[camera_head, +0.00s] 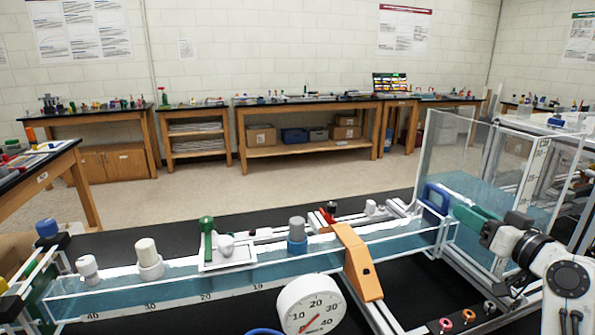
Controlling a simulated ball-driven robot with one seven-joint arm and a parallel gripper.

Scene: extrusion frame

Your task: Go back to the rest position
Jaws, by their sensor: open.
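My gripper (468,214) is at the right, at the end of my white and black arm. Its green fingers point left toward a blue block-shaped part (436,199) at the corner of the clear tank (462,142). The jaws are open, and no held object shows between them. I cannot tell whether the fingertips touch the blue part.
A long clear water channel (240,281) runs left from the tank, with knobs and fittings along its top. An orange bracket (357,262) straddles it, and a round dial gauge (311,304) stands in front. Workbenches (305,103) line the back wall; open floor (230,193) lies between.

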